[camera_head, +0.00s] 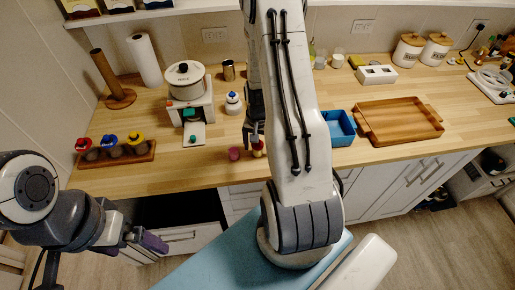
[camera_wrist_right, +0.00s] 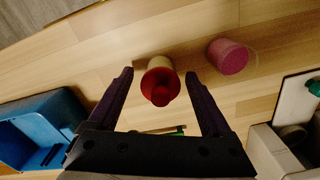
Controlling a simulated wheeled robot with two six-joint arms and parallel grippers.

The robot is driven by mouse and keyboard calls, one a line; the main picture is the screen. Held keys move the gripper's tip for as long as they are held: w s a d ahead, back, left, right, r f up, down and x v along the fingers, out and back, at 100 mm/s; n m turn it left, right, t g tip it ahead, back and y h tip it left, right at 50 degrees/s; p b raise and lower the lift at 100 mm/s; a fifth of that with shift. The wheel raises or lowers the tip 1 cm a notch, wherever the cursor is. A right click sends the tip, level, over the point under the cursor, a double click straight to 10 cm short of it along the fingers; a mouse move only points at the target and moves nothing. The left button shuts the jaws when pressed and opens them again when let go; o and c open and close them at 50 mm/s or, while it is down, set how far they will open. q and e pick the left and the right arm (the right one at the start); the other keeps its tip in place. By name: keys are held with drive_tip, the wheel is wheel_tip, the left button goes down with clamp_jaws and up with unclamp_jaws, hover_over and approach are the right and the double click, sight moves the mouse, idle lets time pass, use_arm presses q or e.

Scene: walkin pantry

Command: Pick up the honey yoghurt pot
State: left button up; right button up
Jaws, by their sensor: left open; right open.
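A cream-yellow pot (camera_wrist_right: 163,64) with a red top stands on the counter in the right wrist view, between the fingers of my right gripper (camera_wrist_right: 159,75). The gripper is open, one finger on each side, and does not visibly grip it. In the head view the pot (camera_head: 258,153) is partly hidden by my right gripper (camera_head: 256,138). A pink pot (camera_wrist_right: 229,56) stands beside it, outside the fingers; it also shows in the head view (camera_head: 234,154). No label is readable, so I cannot tell by text which is honey. My left gripper (camera_head: 148,243) is open and empty, below the counter's front edge.
A blue bin (camera_head: 341,128) and a wooden tray (camera_head: 400,122) lie to the right. A white dispenser (camera_head: 190,105) with a green part and a wooden rack of colored-lid jars (camera_head: 116,154) are to the left. My right arm hides the counter's middle.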

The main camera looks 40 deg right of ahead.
drive_tip(key=shift+f, duration=0.55)
clamp_jaws()
idle(1.0)
